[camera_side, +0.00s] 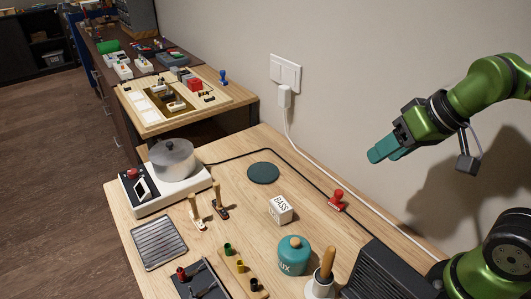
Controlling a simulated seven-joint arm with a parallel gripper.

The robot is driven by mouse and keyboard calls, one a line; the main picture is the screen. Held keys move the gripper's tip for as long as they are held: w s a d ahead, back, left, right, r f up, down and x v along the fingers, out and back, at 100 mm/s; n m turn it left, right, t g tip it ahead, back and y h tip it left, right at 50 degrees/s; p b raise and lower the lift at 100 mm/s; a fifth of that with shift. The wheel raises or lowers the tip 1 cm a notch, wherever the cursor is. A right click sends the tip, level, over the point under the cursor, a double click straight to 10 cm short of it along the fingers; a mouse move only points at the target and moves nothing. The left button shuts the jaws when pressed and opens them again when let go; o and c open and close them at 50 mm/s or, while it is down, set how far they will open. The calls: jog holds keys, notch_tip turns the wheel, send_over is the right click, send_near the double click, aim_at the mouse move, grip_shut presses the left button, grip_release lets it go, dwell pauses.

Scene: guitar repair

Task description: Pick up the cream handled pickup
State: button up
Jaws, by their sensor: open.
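A small cream pickup with an upright tan handle (197,217) stands on the wooden table, left of centre. A similar dark piece with a tan handle (220,207) stands just to its right. My gripper (377,154), with teal fingers, is high at the right, in front of the wall and well away from both pieces. It is open, and I see nothing between its fingers. The fingers overlap from this side, so the gap hardly shows.
A white BASS block (280,210), a red stamp-like piece (338,200) and a teal jar (293,256) stand right of the pickups. A white machine with a round pot (172,158) stands behind them. A ridged metal tray (158,242) lies left. A dark round pad (263,173) lies flat behind.

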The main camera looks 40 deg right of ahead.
jog(key=w+a+f+n+g+h, duration=0.1)
jog(key=w+f+n+g+h, duration=0.35)
jog(key=n, duration=0.45)
jog(key=n+t+h, duration=0.2)
jog(key=n+t, duration=1.4)
jog(key=n, duration=1)
send_near(192, 198)
jog(key=v, duration=0.4)
jog(key=shift+d+r, duration=0.15)
jog(key=shift+w+n, duration=0.1)
jog(key=shift+n, duration=0.2)
jog(key=x, duration=1.6)
jog(key=shift+w+f, duration=0.25)
jog(key=shift+f, duration=0.1)
grip_shut()
